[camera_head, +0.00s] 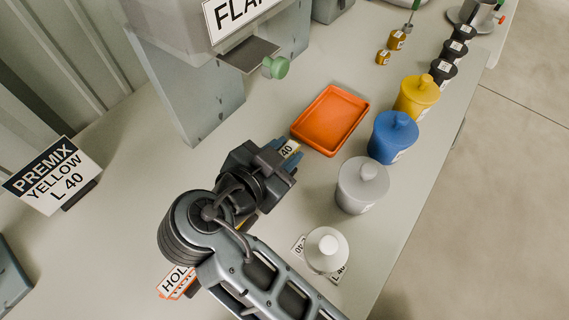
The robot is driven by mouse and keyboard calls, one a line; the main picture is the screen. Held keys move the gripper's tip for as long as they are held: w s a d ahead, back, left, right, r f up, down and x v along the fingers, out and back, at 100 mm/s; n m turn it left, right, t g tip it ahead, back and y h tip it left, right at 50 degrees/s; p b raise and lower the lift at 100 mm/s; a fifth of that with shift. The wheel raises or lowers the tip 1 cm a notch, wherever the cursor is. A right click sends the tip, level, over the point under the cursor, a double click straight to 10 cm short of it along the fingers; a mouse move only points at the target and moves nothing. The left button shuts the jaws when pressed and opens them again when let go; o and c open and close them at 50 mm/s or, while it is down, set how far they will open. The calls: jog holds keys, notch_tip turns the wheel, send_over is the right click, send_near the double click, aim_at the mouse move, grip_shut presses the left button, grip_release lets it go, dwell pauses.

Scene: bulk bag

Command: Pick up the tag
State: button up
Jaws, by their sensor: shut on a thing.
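My gripper (291,158) is shut on a small white tag (287,150) marked "40". The tag shows between the blue fingertips, just left of the orange tray's near edge. The rest of the tag is hidden by the gripper. I cannot tell whether the tag touches the table. Another white tag (299,245) lies by the white lidded jar (326,250), and one marked "L 40" (339,273) lies at its near side.
An orange tray (347,94) lies beyond my gripper. Grey (349,199), blue (380,151) and yellow (404,107) jars line the table's right side. A "PREMIX YELLOW L 40" sign (50,180) stands left. A grey dispenser (202,105) stands behind. The table's left middle is clear.

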aim_at(283, 154)
grip_shut()
jog(key=shift+r, duration=0.1)
notch_tip(283, 154, up, 11)
jog(key=p, duration=0.5)
jog(key=s+a, duration=0.9)
jog(key=s, duration=0.6)
jog(key=shift+a+r, duration=0.4)
jog(key=shift+r, duration=0.05)
